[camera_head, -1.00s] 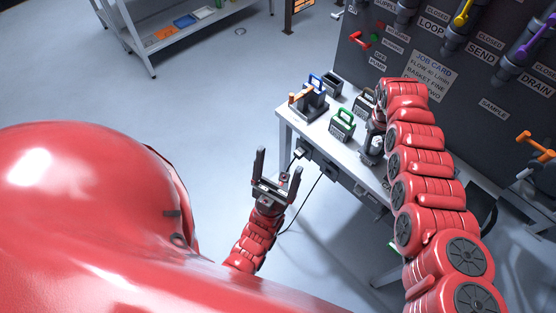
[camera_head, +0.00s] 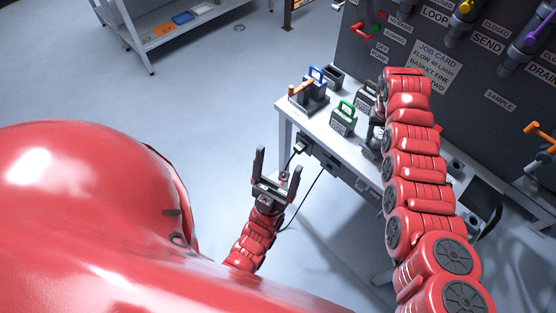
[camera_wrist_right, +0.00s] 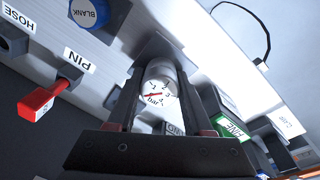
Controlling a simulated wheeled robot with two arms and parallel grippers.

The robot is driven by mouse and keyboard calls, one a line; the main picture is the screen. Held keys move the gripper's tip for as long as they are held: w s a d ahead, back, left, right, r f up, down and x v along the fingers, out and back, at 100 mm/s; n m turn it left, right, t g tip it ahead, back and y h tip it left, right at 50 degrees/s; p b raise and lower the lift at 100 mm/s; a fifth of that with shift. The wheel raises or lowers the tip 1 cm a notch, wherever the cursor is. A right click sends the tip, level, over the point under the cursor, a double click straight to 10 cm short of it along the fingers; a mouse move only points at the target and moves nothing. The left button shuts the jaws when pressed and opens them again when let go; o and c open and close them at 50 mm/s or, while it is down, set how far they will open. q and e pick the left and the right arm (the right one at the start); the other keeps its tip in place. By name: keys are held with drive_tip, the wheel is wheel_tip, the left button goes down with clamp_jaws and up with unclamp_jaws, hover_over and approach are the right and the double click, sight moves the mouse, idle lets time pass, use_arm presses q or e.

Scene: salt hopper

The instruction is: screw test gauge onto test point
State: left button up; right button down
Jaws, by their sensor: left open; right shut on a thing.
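The test gauge (camera_wrist_right: 158,92) has a round white dial marked "bar" with a red needle and a grey metal body. In the right wrist view it sits between the two fingers of my right gripper (camera_wrist_right: 160,88), which is shut on it. The dial faces the camera. In the head view my right arm comes down over the bench, and its gripper and the gauge cannot be made out clearly. I cannot pick out the test point in either view. My left gripper (camera_head: 276,162) is open and empty, over the floor in front of the bench's left end.
The white bench (camera_head: 318,128) carries a green-handled box (camera_head: 343,118), a blue-handled box and an orange-handled device (camera_head: 306,92). A dark panel (camera_head: 470,85) with pipes stands behind. In the wrist view are a red pin (camera_wrist_right: 42,103) and a blue blank (camera_wrist_right: 88,12).

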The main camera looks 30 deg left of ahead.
drive_tip(key=shift+c, duration=1.1)
unclamp_jaws()
drive_tip(key=shift+a, duration=0.1)
drive_tip(key=shift+r, duration=0.6)
drive_tip(key=r, duration=0.2)
drive_tip(key=r+b, duration=0.1)
drive_tip(key=r, duration=0.1)
drive_tip(key=r+b, duration=0.1)
drive_tip(key=shift+s+a+r, duration=0.25)
drive_tip(key=shift+a+r, duration=0.05)
drive_tip(key=shift+r, duration=0.1)
wheel_tip(320, 180, up, 5)
drive_tip(key=p, duration=0.2)
wheel_tip(320, 180, up, 5)
hover_over(379, 134)
drive_tip(key=s+a, duration=0.1)
drive_tip(key=s, duration=0.1)
drive_tip(key=shift+w+a+r+p, duration=0.1)
drive_tip(key=shift+w+a+p, duration=0.1)
drive_tip(key=shift+p, duration=0.1)
